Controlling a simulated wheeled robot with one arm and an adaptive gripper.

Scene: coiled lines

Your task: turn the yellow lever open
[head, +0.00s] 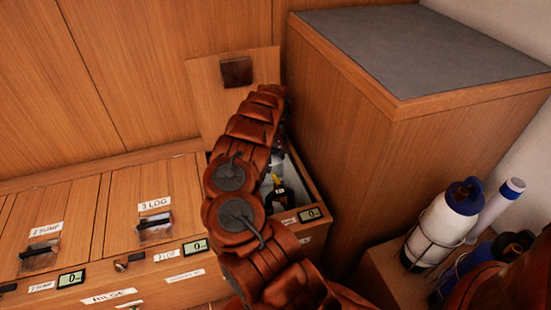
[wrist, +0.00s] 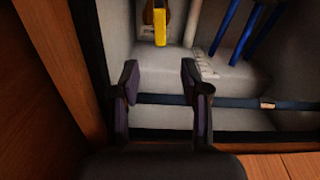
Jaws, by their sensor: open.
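The yellow lever (wrist: 160,24) shows at the top of the wrist view, inside an open compartment, pointing toward my gripper. In the head view a small yellow part (head: 277,179) shows in the compartment, partly hidden by my arm. My gripper (wrist: 158,75) is open and empty. Its fingertips are inside the compartment, short of the lever and apart from it. In the head view my arm hides most of the gripper.
The compartment has a wooden wall (wrist: 62,70) close on the left. Blue lines (wrist: 243,30) and a dark bar (wrist: 245,102) lie inside it. A raised lid (head: 205,90) stands behind, and a tall wooden cabinet (head: 365,150) stands at right. Bottles (head: 447,225) stand farther right.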

